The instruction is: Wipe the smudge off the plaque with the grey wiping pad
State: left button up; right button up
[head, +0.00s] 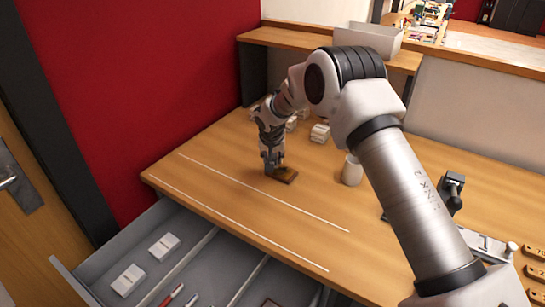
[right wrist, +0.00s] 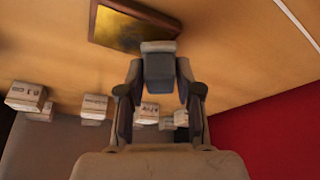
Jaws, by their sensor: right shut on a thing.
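The plaque (head: 287,177) is a small brass plate on a dark wooden backing and lies on the wooden table. It also shows at the top of the right wrist view (right wrist: 122,30). My right gripper (head: 272,165) is shut on the grey wiping pad (right wrist: 158,68), which sits between its fingers. The pad's end is at the plaque's edge and overlaps it in the right wrist view; I cannot tell whether it touches. No smudge can be made out clearly on the brass. My left gripper is not in view.
Small labelled boxes (head: 320,132) stand behind the gripper. A white cup (head: 352,170) stands right of the plaque. An open drawer (head: 190,270) lies below the front edge. A bin (head: 368,39) sits on the back shelf. The table left of the plaque is mostly clear.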

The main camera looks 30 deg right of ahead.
jog(key=shift+f+b, duration=0.5)
jog(key=shift+f, duration=0.45)
jog(key=shift+r, duration=0.1)
